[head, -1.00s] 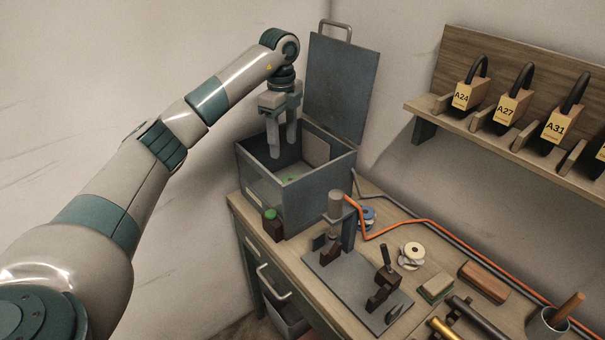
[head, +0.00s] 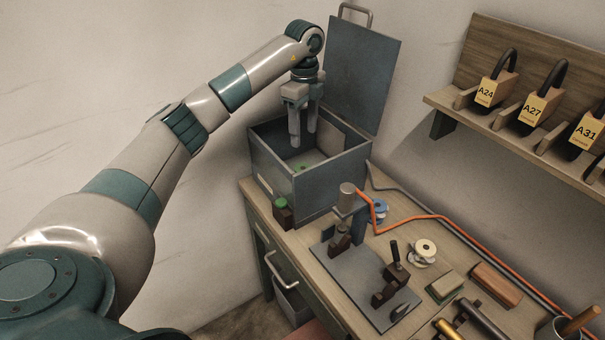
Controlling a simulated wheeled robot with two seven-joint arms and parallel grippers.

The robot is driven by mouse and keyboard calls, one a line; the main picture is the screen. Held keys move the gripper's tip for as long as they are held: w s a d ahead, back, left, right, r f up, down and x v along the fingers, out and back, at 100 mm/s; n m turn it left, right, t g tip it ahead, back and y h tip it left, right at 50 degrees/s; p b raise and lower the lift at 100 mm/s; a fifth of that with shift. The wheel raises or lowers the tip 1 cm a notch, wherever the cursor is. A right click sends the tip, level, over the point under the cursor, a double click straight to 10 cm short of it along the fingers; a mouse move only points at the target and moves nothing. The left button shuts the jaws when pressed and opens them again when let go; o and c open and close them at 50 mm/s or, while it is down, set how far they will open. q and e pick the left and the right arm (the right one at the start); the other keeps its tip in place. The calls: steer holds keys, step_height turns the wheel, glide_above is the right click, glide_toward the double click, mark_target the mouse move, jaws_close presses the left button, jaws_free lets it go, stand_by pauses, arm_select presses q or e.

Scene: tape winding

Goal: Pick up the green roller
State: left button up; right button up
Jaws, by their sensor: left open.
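A small patch of green (head: 301,168) shows on the floor of the open grey metal box (head: 330,180). It may be the green roller, but the box's front wall hides much of the inside and its shape cannot be made out. My left gripper (head: 303,138) points down over the box opening, its two fingers apart with nothing between them. Its tips look to be at about rim height, above and apart from the green patch. My right gripper is not in view.
The box lid (head: 362,75) stands raised behind my gripper. A dark block with a green top (head: 281,204) sits outside the box. A grey plate with a fixture (head: 365,285), an orange cable (head: 440,217) and a white spool (head: 424,251) crowd the bench.

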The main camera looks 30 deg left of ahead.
arm_select(q)
step_height(320, 180, down, 3)
steer(key=p, duration=0.3)
glide_above(302, 168)
steer(key=f, duration=0.5)
steer(key=shift+w+d+f, duration=0.15)
steer(key=shift+d+f, duration=0.05)
steer(key=shift+f, duration=0.75)
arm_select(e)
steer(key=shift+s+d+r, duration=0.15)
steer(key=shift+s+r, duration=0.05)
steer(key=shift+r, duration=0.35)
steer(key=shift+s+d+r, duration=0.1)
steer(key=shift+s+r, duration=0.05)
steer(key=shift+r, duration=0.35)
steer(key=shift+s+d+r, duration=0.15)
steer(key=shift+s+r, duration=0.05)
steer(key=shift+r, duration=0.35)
arm_select(q)
steer(key=shift+a+f+p, duration=0.1)
steer(key=shift+f+p, duration=0.55)
steer(key=shift+p, duration=0.2)
step_height(302, 168, down, 3)
steer(key=shift+a+p, duration=0.1)
steer(key=shift+p, duration=0.55)
steer(key=shift+f, duration=0.45)
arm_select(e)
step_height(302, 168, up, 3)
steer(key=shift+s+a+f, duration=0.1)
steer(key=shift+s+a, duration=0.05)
